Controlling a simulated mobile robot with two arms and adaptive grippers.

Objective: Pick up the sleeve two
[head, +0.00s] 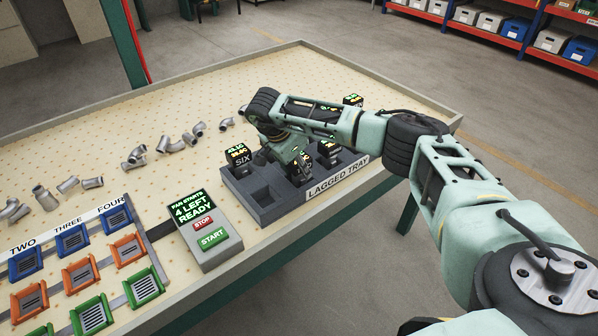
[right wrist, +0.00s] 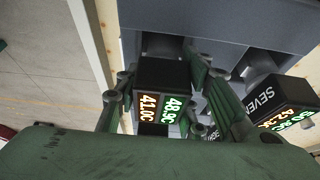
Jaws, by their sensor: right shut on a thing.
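My right gripper (head: 299,170) is over the lagged tray (head: 264,211), pointing down. Sleeve six (head: 240,162) stands at the tray's left corner. Sleeve seven (right wrist: 270,98) stands to the right of the gripper in the right wrist view. Other sleeves behind my arm are partly hidden. My left gripper is out of view.
A control box (head: 207,231) with a start and a stop button stands left of the tray. Loose grey castings (head: 176,143) lie on the perforated table. Blue, orange and green bins (head: 78,274) stand at the front left. One tray pocket (head: 268,196) is empty.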

